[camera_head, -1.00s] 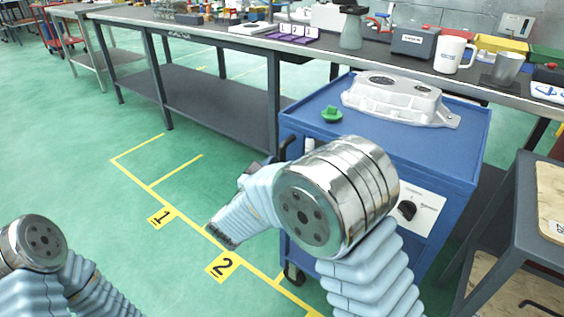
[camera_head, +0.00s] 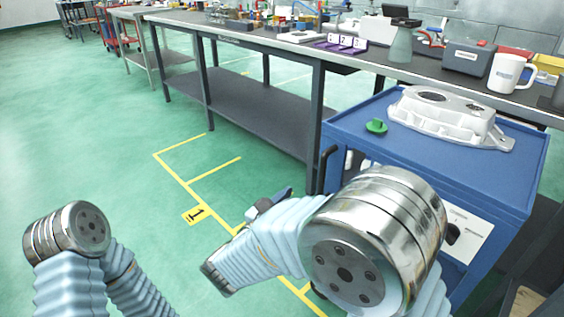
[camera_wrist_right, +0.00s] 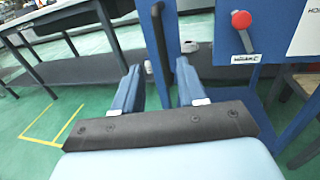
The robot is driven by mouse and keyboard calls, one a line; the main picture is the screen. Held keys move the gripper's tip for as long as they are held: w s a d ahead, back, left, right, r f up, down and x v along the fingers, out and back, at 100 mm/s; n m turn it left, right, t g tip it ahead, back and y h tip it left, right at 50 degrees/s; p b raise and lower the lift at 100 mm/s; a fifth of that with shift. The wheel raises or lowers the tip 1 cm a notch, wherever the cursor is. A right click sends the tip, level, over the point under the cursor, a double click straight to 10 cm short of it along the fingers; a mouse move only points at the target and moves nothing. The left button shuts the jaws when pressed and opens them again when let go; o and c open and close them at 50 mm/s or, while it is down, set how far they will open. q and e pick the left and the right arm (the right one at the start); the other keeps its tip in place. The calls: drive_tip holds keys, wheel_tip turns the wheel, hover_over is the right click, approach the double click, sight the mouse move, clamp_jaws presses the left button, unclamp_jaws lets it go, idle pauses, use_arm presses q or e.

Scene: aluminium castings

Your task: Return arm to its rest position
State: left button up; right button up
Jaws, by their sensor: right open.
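My right arm (camera_head: 375,240) is bent in front of the blue cart in the head view, its forearm angled to the lower left. My right gripper (camera_head: 268,200) shows partly behind that arm, low beside the cart. In the right wrist view my right gripper (camera_wrist_right: 160,88) has its two blue fingers apart with nothing between them, close to the cart's side. My left arm (camera_head: 75,245) is at the lower left of the head view; its gripper is out of view.
The blue cart (camera_head: 350,135) carries an aluminium casting (camera_head: 445,118) and a green knob-like piece (camera_head: 376,126). A long workbench (camera_head: 260,42) with tools and a mug (camera_head: 507,72) runs behind. Green floor with yellow markings (camera_head: 195,214) is open to the left.

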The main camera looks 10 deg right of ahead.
drive_tip(key=s+d+f+m+g+y, duration=0.2)
drive_tip(key=s+d+f+g, duration=0.15)
drive_tip(key=f, duration=0.55)
drive_tip(key=s+d+f+m+g+y, duration=0.1)
drive_tip(key=s+d+f+m+g, duration=0.15)
drive_tip(key=f+g, duration=0.4)
drive_tip(key=s+d+f+m+g+y, duration=0.2)
drive_tip(key=s+f, duration=0.2)
drive_tip(key=f, duration=0.7)
drive_tip(key=s+a+f+m+y, duration=0.2)
drive_tip(key=s+f+m+y, duration=0.2)
drive_tip(key=m, duration=0.7)
drive_tip(key=s+a+f+m+g+y, duration=0.1)
drive_tip(key=s+a+f+m+y, duration=0.2)
drive_tip(key=f+m+y, duration=0.4)
wheel_tip(320, 180, down, 2)
drive_tip(key=s+m, duration=0.1)
drive_tip(key=m, duration=0.4)
drive_tip(key=shift+s+f, duration=0.15)
drive_tip(key=shift+s, duration=0.15)
